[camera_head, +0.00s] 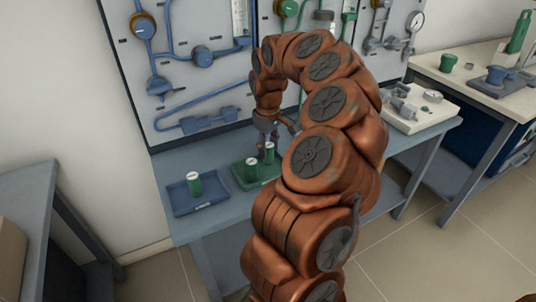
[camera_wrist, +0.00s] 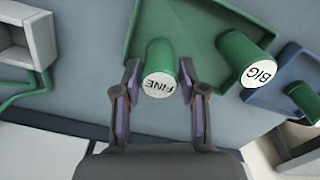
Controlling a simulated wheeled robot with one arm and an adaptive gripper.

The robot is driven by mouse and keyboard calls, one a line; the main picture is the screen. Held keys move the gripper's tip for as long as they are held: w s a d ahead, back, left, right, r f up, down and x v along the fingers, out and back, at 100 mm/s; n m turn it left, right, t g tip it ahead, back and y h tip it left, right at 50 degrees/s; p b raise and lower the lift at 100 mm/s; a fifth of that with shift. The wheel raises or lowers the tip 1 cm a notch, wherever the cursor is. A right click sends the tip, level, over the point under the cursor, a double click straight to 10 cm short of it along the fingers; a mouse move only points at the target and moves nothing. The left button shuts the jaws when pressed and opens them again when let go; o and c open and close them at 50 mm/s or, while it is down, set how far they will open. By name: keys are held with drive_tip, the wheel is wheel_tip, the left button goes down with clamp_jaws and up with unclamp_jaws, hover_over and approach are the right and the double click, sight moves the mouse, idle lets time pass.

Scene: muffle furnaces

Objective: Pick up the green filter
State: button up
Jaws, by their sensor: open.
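A green cylindrical filter with a white top marked "FINE" (camera_wrist: 157,68) stands on the green tray (camera_wrist: 195,22). My gripper (camera_wrist: 160,72) is open, with one finger on each side of it; I cannot tell whether they touch it. A second green filter marked "BIG" (camera_wrist: 240,57) stands on the same tray, to the right. A third green filter (camera_wrist: 303,98) is on the blue tray (camera_wrist: 283,73), its label unreadable. In the head view, my gripper (camera_head: 270,136) points down at the rear filter (camera_head: 269,152) on the green tray, behind the other one (camera_head: 252,170).
The trays sit on a blue-grey table (camera_head: 180,229) before a wall panel (camera_head: 135,80) with blue and green pipes. A white block with metal fittings (camera_head: 415,108) stands at the table's right. A second table (camera_head: 480,88) is farther right. My arm hides part of the table.

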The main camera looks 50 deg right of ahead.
sight(268, 154)
wheel_tip(268, 154, down, 3)
drive_tip(key=shift+f, duration=0.15)
drive_tip(key=shift+c, duration=0.3)
clamp_jaws()
